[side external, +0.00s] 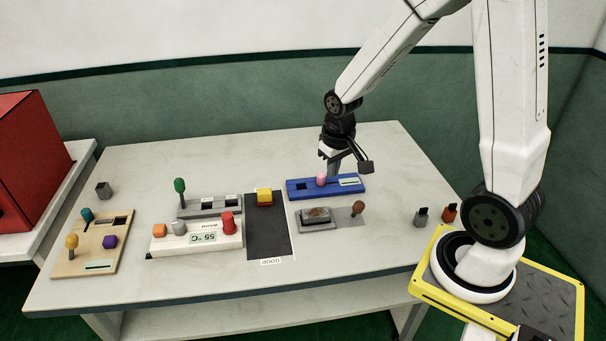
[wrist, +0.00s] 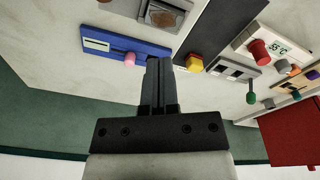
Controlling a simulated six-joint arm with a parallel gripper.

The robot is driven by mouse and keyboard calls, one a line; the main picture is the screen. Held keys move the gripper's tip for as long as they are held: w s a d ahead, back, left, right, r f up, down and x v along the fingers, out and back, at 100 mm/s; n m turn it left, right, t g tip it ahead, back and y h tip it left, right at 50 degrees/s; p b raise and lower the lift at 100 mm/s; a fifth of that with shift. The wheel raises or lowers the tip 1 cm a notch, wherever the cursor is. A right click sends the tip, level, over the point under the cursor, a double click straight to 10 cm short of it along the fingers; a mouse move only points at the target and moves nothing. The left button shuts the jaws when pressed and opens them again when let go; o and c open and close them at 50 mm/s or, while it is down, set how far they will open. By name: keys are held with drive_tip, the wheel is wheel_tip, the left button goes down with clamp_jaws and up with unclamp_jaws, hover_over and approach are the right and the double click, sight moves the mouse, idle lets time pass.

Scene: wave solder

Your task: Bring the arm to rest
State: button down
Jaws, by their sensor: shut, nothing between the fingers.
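My gripper (side external: 333,170) hangs pointing down from my arm, at the back of the table behind the blue block (side external: 302,195). In the wrist view the two fingers of my gripper (wrist: 158,62) lie close together with nothing between them. The blue block also shows in the wrist view (wrist: 98,42), with a pink peg (wrist: 130,59) standing on it beside the fingers. The gripper looks apart from the block, but its height over the table is hard to tell.
A dark mat (side external: 267,238) with a yellow block (side external: 264,196) lies left of the blue block. A grey plate (side external: 344,222) lies in front. A white box with a display (side external: 192,243), a wooden board (side external: 75,262) and a red box (side external: 30,140) are at left. The back right is clear.

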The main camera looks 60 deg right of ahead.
drive_tip(key=s+a+r+n+t, duration=0.1)
drive_tip(key=s+a+n, duration=0.2)
drive_tip(key=a, duration=0.7)
drive_tip(key=shift+s+y, duration=0.4)
drive_tip(key=shift+s, duration=0.45)
